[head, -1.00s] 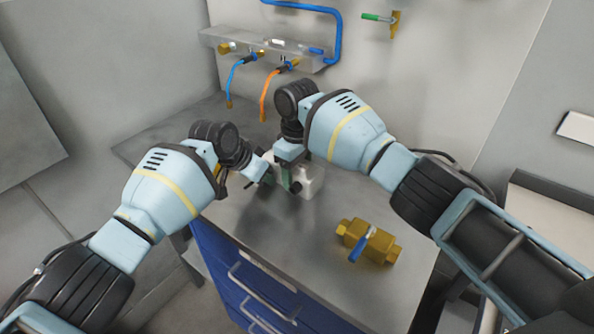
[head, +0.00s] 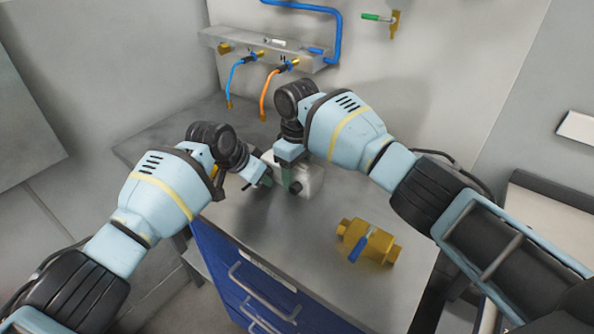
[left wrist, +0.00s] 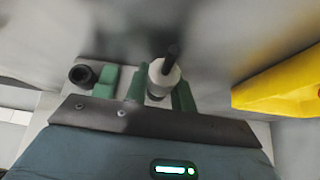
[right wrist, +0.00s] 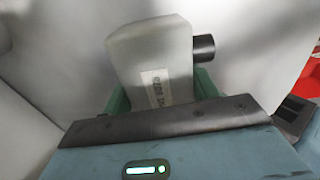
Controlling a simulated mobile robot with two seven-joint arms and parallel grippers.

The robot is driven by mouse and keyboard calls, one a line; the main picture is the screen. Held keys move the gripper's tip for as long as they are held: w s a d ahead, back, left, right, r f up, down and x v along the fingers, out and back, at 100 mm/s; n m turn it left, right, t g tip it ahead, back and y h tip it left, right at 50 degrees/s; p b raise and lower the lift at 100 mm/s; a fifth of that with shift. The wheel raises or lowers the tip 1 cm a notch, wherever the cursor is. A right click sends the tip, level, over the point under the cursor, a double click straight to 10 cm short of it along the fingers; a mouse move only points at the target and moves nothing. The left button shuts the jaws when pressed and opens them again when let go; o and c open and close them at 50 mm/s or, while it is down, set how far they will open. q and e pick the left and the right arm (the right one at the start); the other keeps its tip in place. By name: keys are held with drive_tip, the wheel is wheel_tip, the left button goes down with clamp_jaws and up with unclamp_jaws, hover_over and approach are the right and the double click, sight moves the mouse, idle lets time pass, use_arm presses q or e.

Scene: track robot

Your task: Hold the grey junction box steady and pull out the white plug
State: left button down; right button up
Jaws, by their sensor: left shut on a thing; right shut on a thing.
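The grey junction box (right wrist: 150,48) stands on the bench top, and its pale side also shows in the head view (head: 312,180). My right gripper (right wrist: 160,92) is shut on it, one green finger on each side. A black round stub (right wrist: 204,48) sticks out of its side. The white plug (left wrist: 163,78), with a black cable end, sits between the green fingers of my left gripper (left wrist: 160,92), which is shut on it. In the head view my left gripper (head: 264,181) is just left of the box. Whether the plug still touches its socket is hidden.
A brass valve with a blue lever (head: 366,243) lies on the bench (head: 290,228), right of the box. Blue and orange hoses (head: 267,93) hang from a wall manifold (head: 285,52) behind.

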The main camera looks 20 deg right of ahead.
sight(248, 185)
use_arm(q)
drive_tip(key=shift+s+f, duration=0.15)
drive_tip(key=shift+s, duration=0.05)
use_arm(e)
drive_tip(key=shift+s+d+f, duration=0.1)
drive_tip(key=shift+f, duration=0.3)
use_arm(q)
drive_tip(key=shift+s+a, duration=0.5)
drive_tip(key=shift+a, duration=0.3)
drive_tip(key=shift+s+a, duration=0.5)
drive_tip(key=shift+a, duration=0.25)
drive_tip(key=shift+r, duration=4.05)
use_arm(e)
drive_tip(key=o, duration=1.2)
drive_tip(key=shift+c, duration=0.2)
drive_tip(key=shift+r, duration=0.15)
